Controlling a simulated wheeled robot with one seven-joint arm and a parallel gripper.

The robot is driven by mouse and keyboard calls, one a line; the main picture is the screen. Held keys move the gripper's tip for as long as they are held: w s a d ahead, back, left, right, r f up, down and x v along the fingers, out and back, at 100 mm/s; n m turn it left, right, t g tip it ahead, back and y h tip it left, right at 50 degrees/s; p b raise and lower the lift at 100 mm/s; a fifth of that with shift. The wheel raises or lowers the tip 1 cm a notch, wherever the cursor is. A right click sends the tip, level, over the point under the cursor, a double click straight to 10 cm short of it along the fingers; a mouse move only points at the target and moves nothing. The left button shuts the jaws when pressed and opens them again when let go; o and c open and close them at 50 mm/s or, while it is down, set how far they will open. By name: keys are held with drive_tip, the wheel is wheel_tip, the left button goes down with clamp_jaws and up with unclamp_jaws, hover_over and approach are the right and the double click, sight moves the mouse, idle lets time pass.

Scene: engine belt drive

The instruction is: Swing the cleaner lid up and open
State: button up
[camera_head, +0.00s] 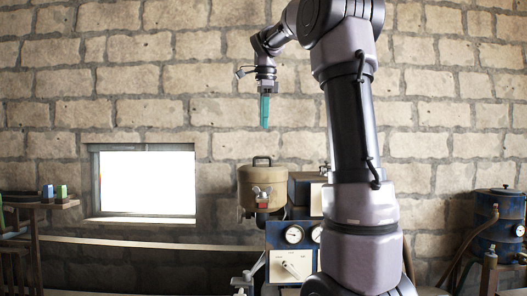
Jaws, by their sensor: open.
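The cleaner looks to be the tan round canister (263,190) standing on the blue machine, left of my arm. Its lid (262,166) is down on top, with a dark handle (262,160) upright on it. A silver wing-shaped fastener and a red part (262,203) sit on its front. My gripper (265,126) hangs in the air above the lid, its teal fingers pointing down, apart from the handle. It is open, seen nearly edge-on, and nothing shows between the fingers.
The blue panel (290,264) with gauges and a lever stands below the canister. A dark box (303,194) is right beside the canister, partly behind my arm. A blue barrel (499,226) stands far right, a wooden shelf (40,204) far left. Air left of the gripper is free.

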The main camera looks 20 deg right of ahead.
sight(263, 157)
drive_tip(key=shift+m, duration=0.9)
drive_tip(key=x, duration=0.3)
drive_tip(key=w+x, duration=0.1)
drive_tip(key=x, duration=0.3)
drive_tip(key=d+x, duration=0.1)
drive_tip(key=x, duration=0.2)
drive_tip(key=shift+w, duration=0.35)
drive_tip(key=shift+c, duration=0.3)
clamp_jaws()
